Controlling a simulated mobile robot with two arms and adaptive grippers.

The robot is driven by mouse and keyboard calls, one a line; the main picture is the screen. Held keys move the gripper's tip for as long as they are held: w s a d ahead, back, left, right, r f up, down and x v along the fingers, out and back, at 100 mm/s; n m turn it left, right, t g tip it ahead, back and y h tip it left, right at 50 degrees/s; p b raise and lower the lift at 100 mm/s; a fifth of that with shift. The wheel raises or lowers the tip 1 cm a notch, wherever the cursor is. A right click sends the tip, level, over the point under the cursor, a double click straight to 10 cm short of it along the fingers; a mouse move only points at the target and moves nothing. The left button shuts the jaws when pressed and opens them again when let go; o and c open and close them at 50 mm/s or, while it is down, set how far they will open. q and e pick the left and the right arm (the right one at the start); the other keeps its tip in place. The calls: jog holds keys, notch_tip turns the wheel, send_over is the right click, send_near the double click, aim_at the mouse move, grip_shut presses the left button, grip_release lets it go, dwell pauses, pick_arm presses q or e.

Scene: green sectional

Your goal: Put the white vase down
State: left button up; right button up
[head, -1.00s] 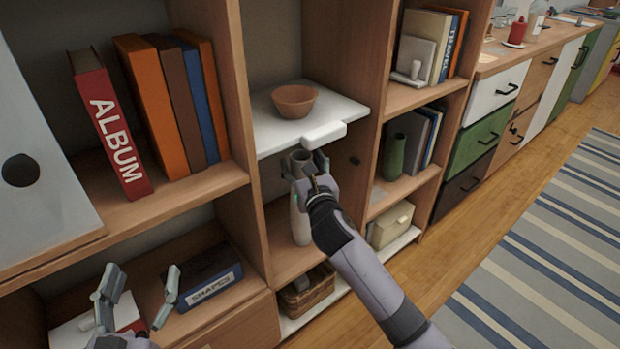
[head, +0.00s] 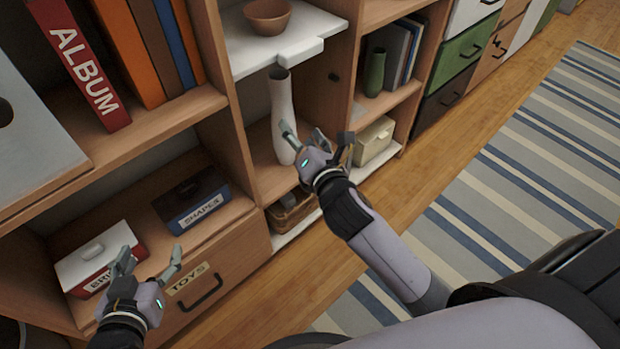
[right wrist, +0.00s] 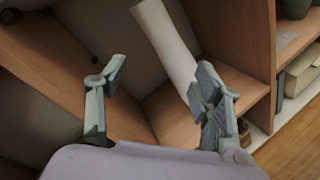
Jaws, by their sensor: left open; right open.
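The white vase (head: 282,112) stands upright on a wooden shelf (head: 262,170) in the middle cubby, below the white shelf board. It also shows in the right wrist view (right wrist: 165,42), beyond the fingers and partly hidden at its lower part by one finger. My right gripper (head: 303,137) is open and empty, in front of the vase's lower part; it also shows open in the right wrist view (right wrist: 160,82). My left gripper (head: 150,262) is open and empty at the lower left, in front of the bottom shelf.
A brown bowl (head: 268,16) sits on the white board (head: 255,55) above the vase. A green vase (head: 375,73) and a cream box (head: 373,142) are in the right bay. A wicker basket (head: 290,212) is below. Open floor lies to the right.

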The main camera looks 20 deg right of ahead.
jog(key=s+a+f+m+g+y, duration=0.1)
jog(key=s+m, duration=0.5)
jog(key=m, duration=0.6)
jog(key=s+a+f+m+g+y, duration=0.1)
jog(key=s+a+f+m+g, duration=0.1)
jog(key=s+m, duration=0.5)
notch_tip(320, 180, down, 2)
jog(key=m+g, duration=0.1)
jog(key=m, duration=0.4)
jog(key=shift+m+y, duration=0.4)
pick_arm(q)
jog(key=shift+r, duration=0.1)
